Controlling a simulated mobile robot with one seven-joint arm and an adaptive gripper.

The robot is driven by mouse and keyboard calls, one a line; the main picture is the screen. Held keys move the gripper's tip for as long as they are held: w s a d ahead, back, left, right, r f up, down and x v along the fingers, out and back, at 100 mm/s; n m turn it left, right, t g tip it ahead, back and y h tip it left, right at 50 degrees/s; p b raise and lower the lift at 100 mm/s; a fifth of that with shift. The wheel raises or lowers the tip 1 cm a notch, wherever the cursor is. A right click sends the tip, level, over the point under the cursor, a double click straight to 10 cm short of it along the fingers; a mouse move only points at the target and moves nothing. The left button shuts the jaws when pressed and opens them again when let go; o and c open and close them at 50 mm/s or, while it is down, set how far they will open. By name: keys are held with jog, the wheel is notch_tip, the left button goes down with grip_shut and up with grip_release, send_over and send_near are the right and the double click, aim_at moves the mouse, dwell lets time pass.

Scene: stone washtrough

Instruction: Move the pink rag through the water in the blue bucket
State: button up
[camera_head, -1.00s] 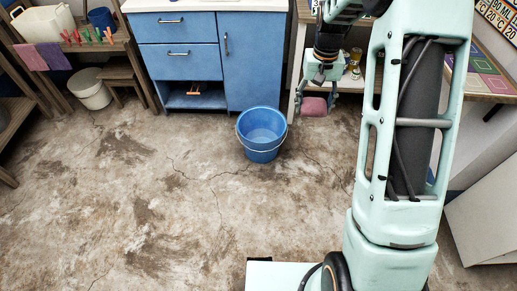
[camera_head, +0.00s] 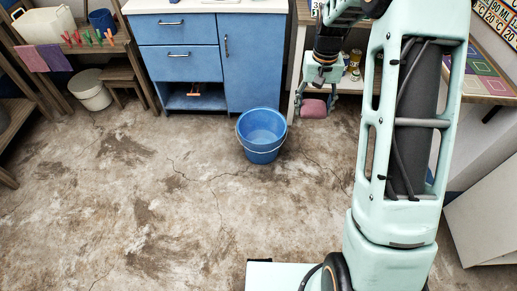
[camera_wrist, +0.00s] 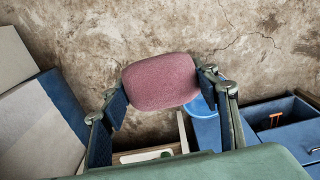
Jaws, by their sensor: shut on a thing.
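The pink rag (camera_head: 313,108) is a rounded bundle between the fingers of my gripper (camera_head: 316,104). In the wrist view the rag (camera_wrist: 161,82) fills the gap between both fingers, and my gripper (camera_wrist: 162,88) is shut on it. The blue bucket (camera_head: 262,152) stands upright on the floor, left of and apart from the rag in the head view. Its inside shows light blue water. In the wrist view only a small part of the bucket (camera_wrist: 200,107) shows behind the right finger; the rest is hidden.
The blue cabinet (camera_head: 192,60) stands behind the bucket. A wooden bench at the left holds a blue pot (camera_head: 102,20) and clothes pegs, with a white bucket (camera_head: 90,92) below. Jars (camera_head: 354,62) stand on a shelf behind my gripper. The floor (camera_head: 150,210) in front is clear.

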jog(key=shift+w+d, duration=0.2)
jog(key=shift+w, duration=0.75)
jog(key=s+a, duration=0.1)
jog(key=s, duration=0.5)
jog(key=shift+b, duration=0.45)
jog(key=shift+a, duration=0.1)
jog(key=shift+w+d+p, duration=0.2)
jog(key=shift+w+p, duration=0.1)
jog(key=shift+w, duration=0.7)
jog(key=shift+w+d+p, duration=0.2)
jog(key=shift+w+p, duration=0.1)
jog(key=shift+w, duration=0.7)
jog(key=shift+w+d+p, duration=0.2)
jog(key=shift+w+p, duration=0.1)
jog(key=shift+w, duration=0.7)
